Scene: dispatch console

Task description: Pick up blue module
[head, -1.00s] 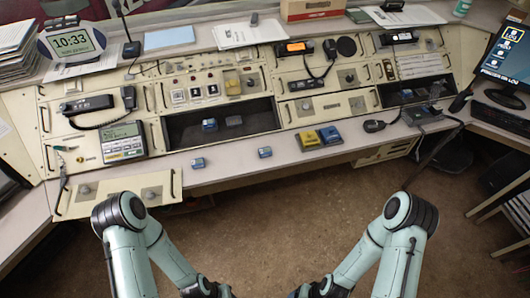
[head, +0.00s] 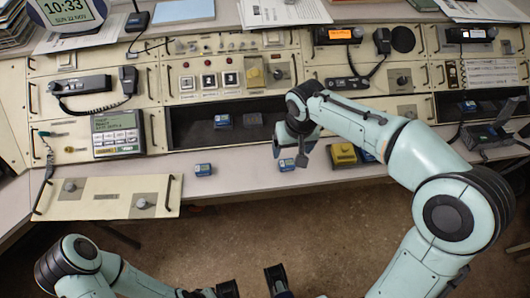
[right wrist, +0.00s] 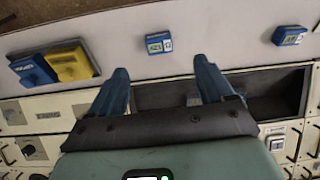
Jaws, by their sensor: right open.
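A small blue module (head: 287,165) lies on the desk ledge just below my right gripper (head: 290,150) in the head view. In the right wrist view this blue module (right wrist: 159,42) shows beyond the spread fingertips of the right gripper (right wrist: 160,70), in line with the gap and not gripped. A second small blue module (head: 203,170) lies further left on the ledge; it shows at right in the wrist view (right wrist: 289,36). A blue module (head: 222,121) sits in the dark recess.
A yellow block (head: 343,153) and a larger blue block (right wrist: 33,70) stand side by side right of the gripper in the head view, partly hidden by my arm. A hinged-down panel (head: 105,197) lies at left. The ledge between the small modules is clear.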

